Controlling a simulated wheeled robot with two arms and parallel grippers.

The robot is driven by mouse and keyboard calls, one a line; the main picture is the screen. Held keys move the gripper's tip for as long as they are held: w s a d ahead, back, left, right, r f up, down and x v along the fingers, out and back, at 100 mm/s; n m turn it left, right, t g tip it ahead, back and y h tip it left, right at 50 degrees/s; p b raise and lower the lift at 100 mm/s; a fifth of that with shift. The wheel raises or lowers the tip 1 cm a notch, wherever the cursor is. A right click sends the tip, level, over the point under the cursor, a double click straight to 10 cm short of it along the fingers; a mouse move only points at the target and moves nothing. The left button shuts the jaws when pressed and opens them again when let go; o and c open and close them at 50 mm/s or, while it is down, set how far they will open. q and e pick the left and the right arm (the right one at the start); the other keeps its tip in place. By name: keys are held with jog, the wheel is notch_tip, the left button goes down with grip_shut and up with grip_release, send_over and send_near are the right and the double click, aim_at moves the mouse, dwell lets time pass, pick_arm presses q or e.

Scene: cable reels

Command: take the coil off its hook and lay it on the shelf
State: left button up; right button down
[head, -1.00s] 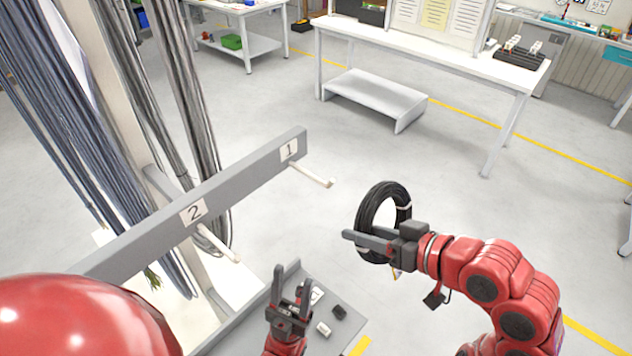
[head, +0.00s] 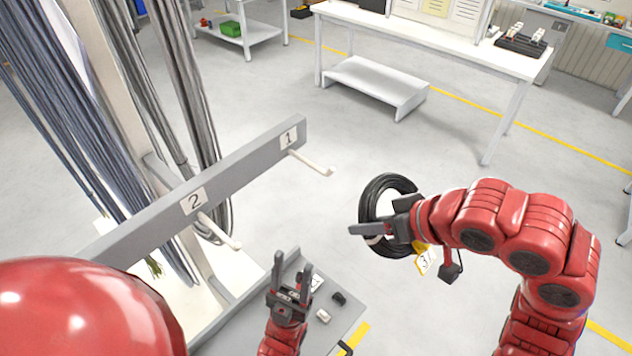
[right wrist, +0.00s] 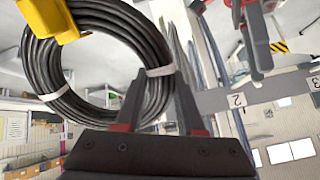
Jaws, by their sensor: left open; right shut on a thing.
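The black coil (head: 377,193) hangs in the air in my right gripper (head: 368,229), clear of the hooks. It has white ties and a yellow tag (head: 424,259) marked 3. In the right wrist view the coil (right wrist: 95,15) fills the upper left, its side between the fingers (right wrist: 155,85). Hook 1 (head: 311,163) and hook 2 (head: 219,232) on the grey rail (head: 245,164) are bare. My left gripper (head: 291,272) is open and empty, over the grey shelf (head: 345,309) below the rail.
A small white block (head: 323,316) and a dark block (head: 339,298) lie on the shelf. Bundles of grey cable (head: 190,80) hang at the left. A white table (head: 440,38) with a low step (head: 375,85) stands behind. Open floor lies between.

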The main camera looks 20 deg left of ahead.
jog(key=shift+s+d+r+g+h, duration=0.1)
jog(key=shift+g+h, duration=0.05)
jog(key=shift+h, duration=0.3)
jog(key=shift+s+d+r+g+h, duration=0.1)
jog(key=shift+g+h, duration=0.05)
jog(key=shift+h, duration=0.3)
jog(key=shift+d+f+h, duration=0.15)
jog(key=shift+f+h, duration=0.1)
jog(key=shift+h, duration=0.15)
jog(key=shift+r, duration=0.1)
jog(key=shift+d+g+h, duration=0.1)
jog(key=shift+g+h, duration=0.2)
